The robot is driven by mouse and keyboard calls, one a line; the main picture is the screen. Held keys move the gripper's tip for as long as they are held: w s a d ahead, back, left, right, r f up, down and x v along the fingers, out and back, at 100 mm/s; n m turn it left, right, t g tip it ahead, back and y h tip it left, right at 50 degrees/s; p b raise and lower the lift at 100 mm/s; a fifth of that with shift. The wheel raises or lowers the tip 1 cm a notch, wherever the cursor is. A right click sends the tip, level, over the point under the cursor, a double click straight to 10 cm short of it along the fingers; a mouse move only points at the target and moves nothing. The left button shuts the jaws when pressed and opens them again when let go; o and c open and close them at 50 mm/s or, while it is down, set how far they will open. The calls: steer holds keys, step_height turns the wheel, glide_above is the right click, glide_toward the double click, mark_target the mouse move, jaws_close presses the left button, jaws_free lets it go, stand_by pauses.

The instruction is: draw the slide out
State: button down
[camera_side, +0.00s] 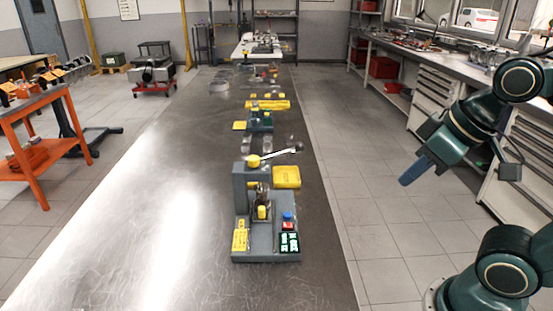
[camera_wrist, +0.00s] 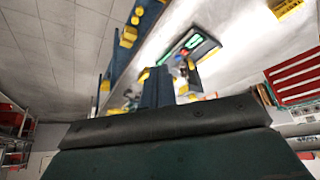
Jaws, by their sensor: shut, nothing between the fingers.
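A grey press-like fixture (camera_side: 240,190) stands on the metal workbench (camera_side: 185,165), with a lever arm and yellow parts. I cannot tell for certain which part is the slide. A yellow block (camera_side: 287,177) sits at the fixture's right side, and a small yellow piece (camera_side: 262,212) is at its lower middle. My gripper (camera_side: 404,181) is shut and empty, in the air right of the bench, well apart from the fixture. In the wrist view its blue fingers (camera_wrist: 158,84) point toward blurred bench items, tilted in the picture.
The fixture's base carries a blue button, a red button (camera_side: 288,226) and a green-lit display (camera_side: 289,242). Further blue and yellow fixtures (camera_side: 262,120) stand behind it along the bench. The bench surface left of the fixture is clear. An orange cart (camera_side: 40,125) stands at the left.

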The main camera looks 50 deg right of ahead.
stand_by(0.3)
steer(key=c, duration=1.4)
jaws_free()
steer(key=shift+w, duration=0.1)
steer(key=n+g+h, duration=0.1)
steer(key=n, duration=3.1)
glide_above(262, 208)
steer(key=s+a, duration=0.2)
steer(key=s, duration=0.3)
step_height(262, 208, down, 4)
steer(key=shift+s+d+f, duration=0.1)
steer(key=shift+d, duration=0.05)
steer(key=x, duration=1.3)
steer(key=shift+d+f, duration=0.3)
steer(key=shift+f, duration=0.1)
